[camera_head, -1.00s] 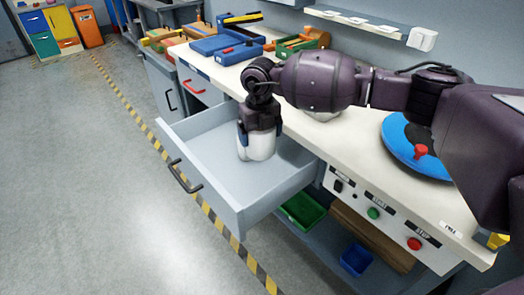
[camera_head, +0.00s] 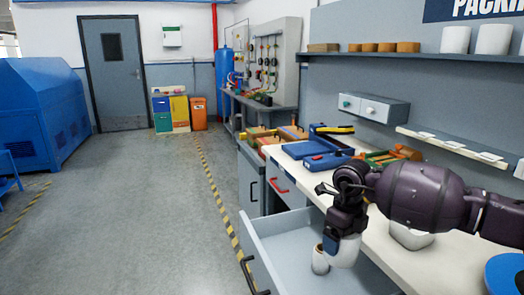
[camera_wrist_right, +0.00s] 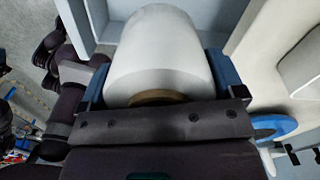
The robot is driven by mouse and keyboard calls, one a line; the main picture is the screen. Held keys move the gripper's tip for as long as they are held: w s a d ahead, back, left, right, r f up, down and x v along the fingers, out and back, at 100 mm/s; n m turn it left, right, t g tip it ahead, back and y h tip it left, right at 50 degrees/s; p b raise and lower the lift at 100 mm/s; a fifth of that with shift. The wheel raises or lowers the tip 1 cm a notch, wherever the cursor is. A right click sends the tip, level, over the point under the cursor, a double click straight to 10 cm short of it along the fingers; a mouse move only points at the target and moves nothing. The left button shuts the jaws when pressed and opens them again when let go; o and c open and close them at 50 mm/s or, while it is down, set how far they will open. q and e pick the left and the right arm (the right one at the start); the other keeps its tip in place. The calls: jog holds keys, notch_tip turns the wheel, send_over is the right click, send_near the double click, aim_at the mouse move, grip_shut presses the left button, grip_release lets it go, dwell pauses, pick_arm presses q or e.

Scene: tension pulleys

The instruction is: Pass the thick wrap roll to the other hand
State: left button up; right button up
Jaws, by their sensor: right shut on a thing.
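The thick wrap roll is a wide white cylinder (camera_head: 347,251), hanging end-down in my right gripper (camera_head: 340,242) over the open grey drawer (camera_head: 262,262). In the right wrist view the roll (camera_wrist_right: 160,50) fills the space between the blue fingers of my right gripper (camera_wrist_right: 163,85), with its tan core end near the palm. My right gripper is shut on it. A smaller white cylinder with a tan top (camera_head: 320,260) shows beside the roll, at the drawer; I cannot tell whether they touch.
The cream worktop (camera_head: 385,245) lies right of the drawer, with a white object (camera_head: 410,235) on it behind my right arm. A blue case (camera_head: 322,160) lies farther back. A blue disc (camera_head: 505,272) is at the lower right.

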jog(key=n, duration=0.3)
jog(key=s+a+r+n, duration=0.1)
jog(key=n, duration=0.2)
jog(key=s+a+n, duration=0.1)
jog(key=n, duration=0.2)
jog(key=shift+r, duration=0.15)
jog(key=s+n, duration=0.2)
jog(key=n, duration=0.2)
jog(key=s+n, duration=0.2)
jog(key=n, duration=0.2)
jog(key=s+r+n+p, duration=0.1)
jog(key=n, duration=0.3)
jog(key=shift+s+a, duration=0.35)
jog(key=shift+s, duration=0.05)
pick_arm(q)
jog(key=r+p, duration=0.3)
jog(key=shift+s+a, duration=0.1)
jog(key=shift+s, duration=0.2)
pick_arm(e)
jog(key=s+d+f+n, duration=0.1)
jog(key=s+n, duration=0.2)
jog(key=s, duration=0.3)
jog(key=s+d+n, duration=0.2)
jog(key=s+n, duration=0.2)
jog(key=s, duration=0.3)
jog(key=shift+d+f+n, duration=0.3)
jog(key=shift+f, duration=0.05)
jog(key=shift+a, duration=0.1)
